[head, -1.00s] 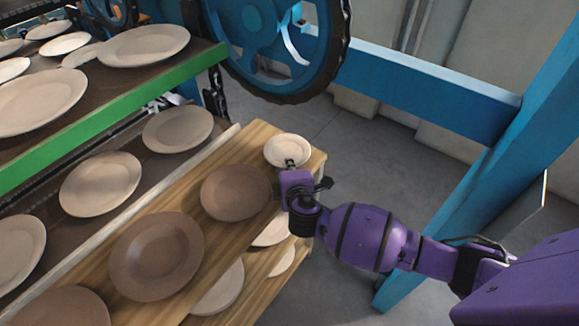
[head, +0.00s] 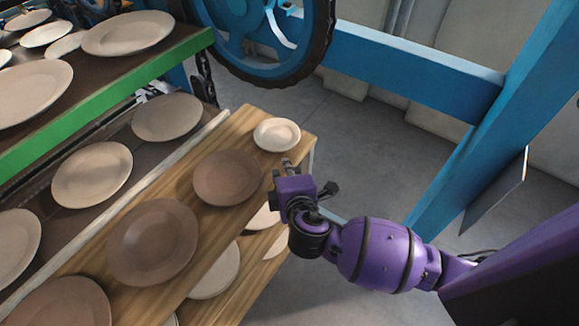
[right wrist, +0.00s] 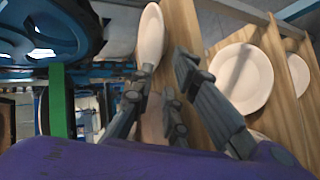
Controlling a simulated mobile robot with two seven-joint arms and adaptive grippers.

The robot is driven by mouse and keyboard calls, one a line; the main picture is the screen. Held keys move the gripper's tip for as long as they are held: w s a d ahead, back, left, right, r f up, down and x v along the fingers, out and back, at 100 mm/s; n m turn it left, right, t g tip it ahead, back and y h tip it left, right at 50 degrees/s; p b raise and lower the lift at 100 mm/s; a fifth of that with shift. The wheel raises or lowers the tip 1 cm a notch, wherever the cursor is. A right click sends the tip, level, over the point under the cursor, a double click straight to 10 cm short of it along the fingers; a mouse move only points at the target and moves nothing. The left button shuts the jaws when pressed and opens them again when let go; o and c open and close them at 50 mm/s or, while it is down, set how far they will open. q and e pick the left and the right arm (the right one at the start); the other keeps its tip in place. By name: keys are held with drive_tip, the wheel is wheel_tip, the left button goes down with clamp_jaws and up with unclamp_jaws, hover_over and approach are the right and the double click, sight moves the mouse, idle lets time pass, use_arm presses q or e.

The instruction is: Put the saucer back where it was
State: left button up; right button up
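The saucer (head: 277,134) is a small, pale round dish lying flat on the wooden table top (head: 259,170), near its far right corner. In the right wrist view the saucer (right wrist: 151,35) appears edge-on beyond the fingertips. My right gripper (head: 288,163) is just on the near side of the saucer, with a small gap between them in the head view. In the right wrist view the fingers of my right gripper (right wrist: 164,60) are spread, with nothing held between them. My left gripper is in neither view.
A brown plate (head: 227,178) lies close left of my gripper, with a larger brown plate (head: 153,243) nearer. White plates (head: 216,272) sit on a lower shelf. A green-edged rack (head: 105,100) with several plates stands left. A blue wheel (head: 262,38) and blue frame (head: 420,70) stand behind.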

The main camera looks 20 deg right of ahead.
drive_tip(key=s+f+m+g+y, duration=0.35)
drive_tip(key=s+f+m, duration=0.45)
drive_tip(key=s+f, duration=0.75)
drive_tip(key=s+d+f+m+h, duration=0.1)
drive_tip(key=s+d+f+m, duration=0.1)
drive_tip(key=s, duration=0.5)
drive_tip(key=s+d+f+m+g, duration=0.1)
drive_tip(key=s+d+m, duration=0.3)
drive_tip(key=s+m, duration=0.2)
drive_tip(key=shift+s+f+h, duration=0.35)
drive_tip(key=shift+s, duration=0.7)
drive_tip(key=shift+g, duration=0.25)
